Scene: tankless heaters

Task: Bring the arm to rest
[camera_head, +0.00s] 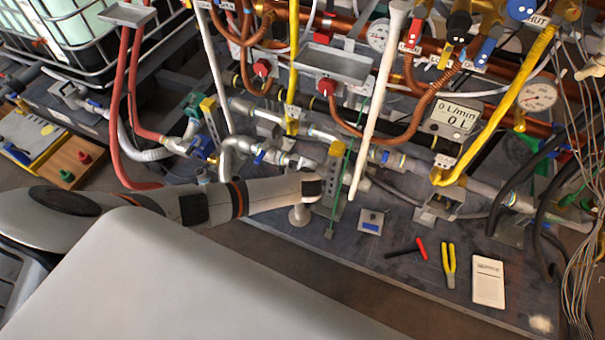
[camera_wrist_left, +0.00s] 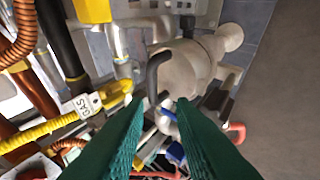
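My left arm (camera_head: 215,203) comes in from the left in the head view and reaches to the pipework at the middle of the bench. Its fingers are not clearly seen there. In the left wrist view my left gripper (camera_wrist_left: 158,103) shows two green fingers with a gap between them and nothing held. A bent black handle (camera_wrist_left: 153,75) stands just beyond the fingertips; I cannot tell whether they touch it. My right gripper is in neither view.
The arm is close among pipes, a yellow hose (camera_head: 497,112), a flow meter (camera_head: 457,118) and a GAS tag (camera_wrist_left: 82,106). A caged tank (camera_head: 75,40) stands back left.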

